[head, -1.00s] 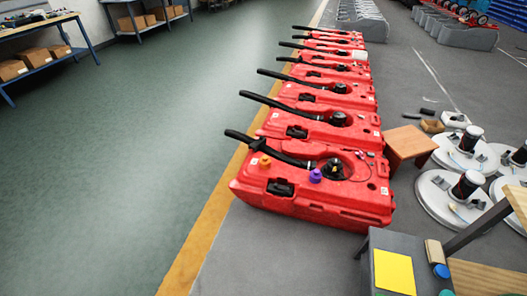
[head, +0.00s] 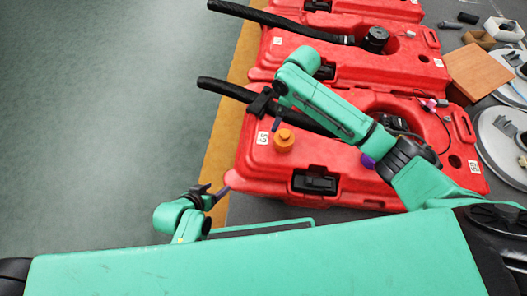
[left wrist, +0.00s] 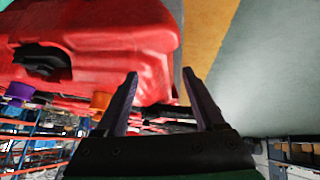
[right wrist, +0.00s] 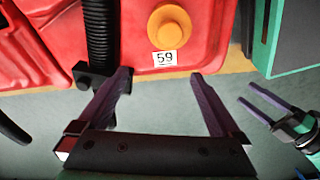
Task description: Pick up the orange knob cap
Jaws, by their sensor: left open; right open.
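The orange knob cap (head: 284,139) sits on the top left part of the nearest red tank (head: 340,180), beside the label 59. In the right wrist view the cap (right wrist: 170,27) is ahead of my right gripper (right wrist: 161,73), beyond its fingertips and roughly between their lines. That gripper is open and empty; in the head view it (head: 269,110) hangs just above and left of the cap. My left gripper (head: 213,191) is open and empty, left of the tank's near corner. In the left wrist view the cap (left wrist: 101,100) shows partly, left of its fingers (left wrist: 160,74).
A black hose (head: 235,92) runs along the tank just behind the cap. A purple cap (head: 367,161) is partly hidden by my right arm. More red tanks (head: 340,60) stand behind. The green floor (head: 110,110) at left is clear.

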